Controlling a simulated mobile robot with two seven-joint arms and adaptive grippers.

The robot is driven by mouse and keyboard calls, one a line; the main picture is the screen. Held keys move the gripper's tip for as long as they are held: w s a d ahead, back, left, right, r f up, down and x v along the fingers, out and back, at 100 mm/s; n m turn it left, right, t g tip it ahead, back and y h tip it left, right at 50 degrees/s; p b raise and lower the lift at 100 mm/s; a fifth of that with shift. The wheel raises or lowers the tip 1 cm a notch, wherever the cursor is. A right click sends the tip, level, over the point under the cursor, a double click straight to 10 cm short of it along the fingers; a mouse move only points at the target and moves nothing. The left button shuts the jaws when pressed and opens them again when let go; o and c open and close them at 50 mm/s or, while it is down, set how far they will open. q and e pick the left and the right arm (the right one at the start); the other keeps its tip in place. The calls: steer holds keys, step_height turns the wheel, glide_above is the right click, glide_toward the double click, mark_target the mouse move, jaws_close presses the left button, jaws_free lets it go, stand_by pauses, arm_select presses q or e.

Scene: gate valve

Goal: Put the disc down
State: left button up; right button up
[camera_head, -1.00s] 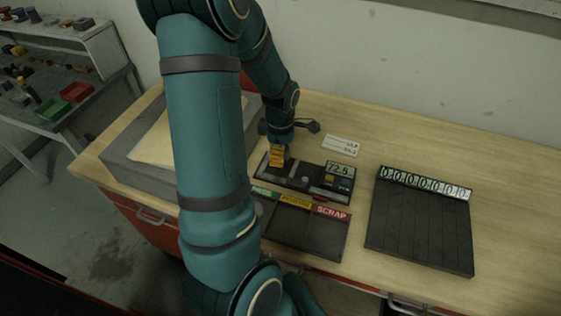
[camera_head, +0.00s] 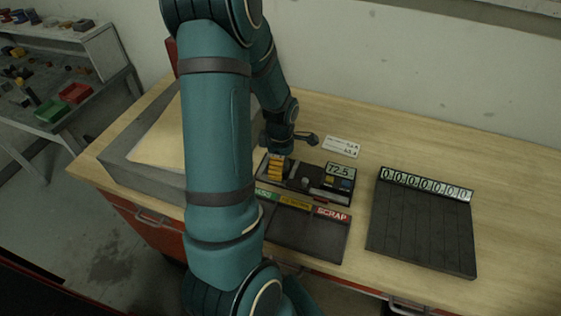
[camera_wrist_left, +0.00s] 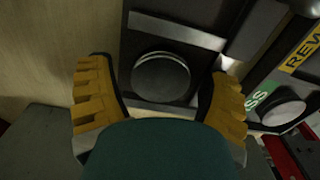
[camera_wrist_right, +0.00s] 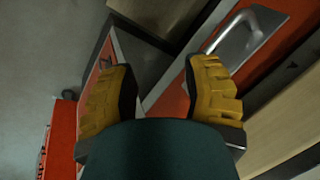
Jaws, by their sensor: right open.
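A dark round disc (camera_wrist_left: 160,76) lies on the measuring station, a dark device (camera_head: 312,188) whose display reads 72.5. My left gripper (camera_head: 276,172) is low over the left end of this device. In the left wrist view its two yellow fingers (camera_wrist_left: 160,108) are open on either side of the disc, with gaps to it. The head view does not show the disc under the gripper. Another disc (camera_wrist_left: 285,108) lies by the green label of the sorting tray (camera_head: 308,236). My right gripper (camera_wrist_right: 160,98) is open and empty, facing the red cabinet front.
The sorting tray also has yellow and red SCRAP labels. A black slotted rack (camera_head: 420,232) with numbered labels stands to the right. A white card (camera_head: 342,147) lies behind the device. A grey box (camera_head: 140,165) is at left. The table's back right is clear.

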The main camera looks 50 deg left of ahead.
arm_select(q)
steer(key=shift+s, duration=0.1)
steer(key=shift+r, duration=0.1)
steer(key=shift+r, duration=0.15)
step_height(320, 180, up, 12)
steer(key=p, duration=0.2)
stand_by(0.8)
